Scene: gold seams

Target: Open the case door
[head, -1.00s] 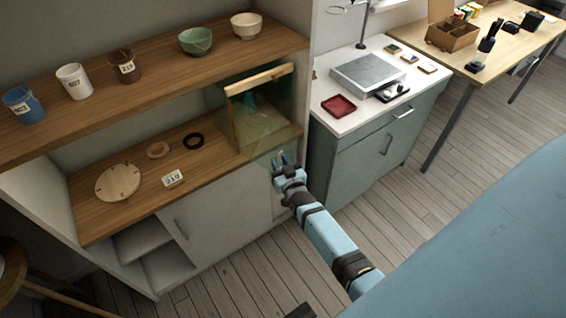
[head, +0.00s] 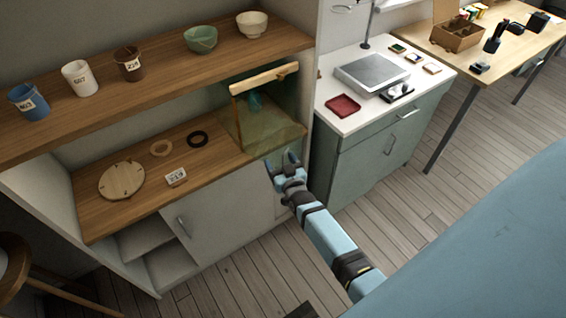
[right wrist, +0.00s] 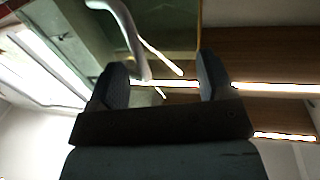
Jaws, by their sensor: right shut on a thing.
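The glass case (head: 264,110) stands at the right end of the middle shelf, with a pale wooden bar along its top and a small teal object (head: 255,101) inside. My right gripper (head: 281,163) is at the lower front of the case. In the right wrist view a curved pale handle (right wrist: 127,30) reaches between the fingers of my right gripper (right wrist: 163,77), which is shut on it. The handle is too small to make out in the head view. How far the clear door stands from the case is hard to tell. My left gripper is out of view.
A wooden disc (head: 121,180), a label card (head: 176,177) and a black ring (head: 198,139) lie left on the shelf. Cups and bowls stand on the shelf above. A green cabinet (head: 362,166) with a red tray (head: 343,106) on top stands close right of my arm.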

